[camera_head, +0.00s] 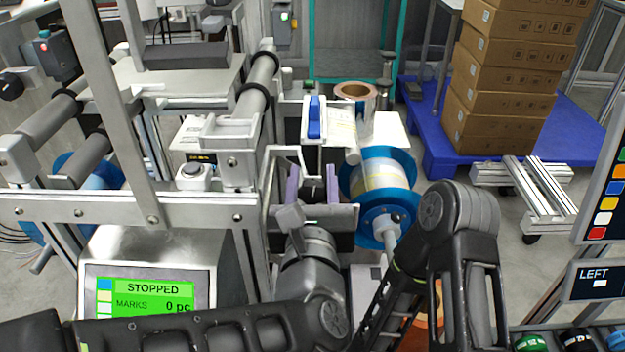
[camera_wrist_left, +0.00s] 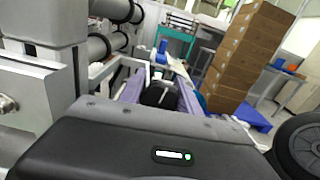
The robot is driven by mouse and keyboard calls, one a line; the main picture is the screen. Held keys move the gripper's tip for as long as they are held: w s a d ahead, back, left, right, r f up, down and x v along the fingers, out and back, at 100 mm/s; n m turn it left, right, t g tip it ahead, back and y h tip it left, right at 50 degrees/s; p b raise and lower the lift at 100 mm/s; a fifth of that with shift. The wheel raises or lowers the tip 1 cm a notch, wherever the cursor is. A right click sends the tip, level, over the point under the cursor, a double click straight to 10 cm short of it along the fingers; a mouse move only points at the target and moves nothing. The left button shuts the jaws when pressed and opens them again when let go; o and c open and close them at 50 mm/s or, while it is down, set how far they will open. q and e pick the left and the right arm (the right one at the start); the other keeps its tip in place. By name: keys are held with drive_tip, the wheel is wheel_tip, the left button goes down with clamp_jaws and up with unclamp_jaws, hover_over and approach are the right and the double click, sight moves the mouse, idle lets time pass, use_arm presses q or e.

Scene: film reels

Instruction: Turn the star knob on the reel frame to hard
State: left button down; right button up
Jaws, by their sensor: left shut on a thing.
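The star knob (camera_head: 312,192) is dark and sits between the two purple fingers of my left gripper (camera_head: 312,184). The left wrist view also shows the knob (camera_wrist_left: 158,96) as a round black shape with a pale line on it, and the purple fingers of the gripper (camera_wrist_left: 158,92) lie on either side. My left gripper is shut on the knob. Its lower side and any scale around it are hidden. The knob is at the reel frame, left of the blue-flanged reel (camera_head: 378,168). My right arm shows at the lower right; its gripper is out of view.
A screen (camera_head: 140,295) reads STOPPED, MARKS 0 pc. Grey rollers (camera_head: 258,88) and a metal rail (camera_head: 110,210) stand at the left. Stacked cartons (camera_head: 500,85) stand on a blue pallet (camera_head: 555,130) at the back right. Bare floor lies right of the reel.

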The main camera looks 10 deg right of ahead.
sight(313, 194)
use_arm(q)
drive_tip(key=shift+f+m+b, duration=0.2)
drive_tip(key=shift+m+b, duration=0.45)
drive_tip(key=shift+m, duration=0.25)
drive_tip(key=shift+r+m, duration=0.15)
drive_tip(key=shift+m, duration=0.75)
drive_tip(key=shift+d, duration=0.1)
drive_tip(key=c, duration=0.8)
unclamp_jaws()
drive_tip(key=shift+c, duration=0.2)
drive_tip(key=shift+p+v, duration=0.45)
drive_tip(key=shift+v, duration=3.55)
drive_tip(key=shift+w, duration=0.1)
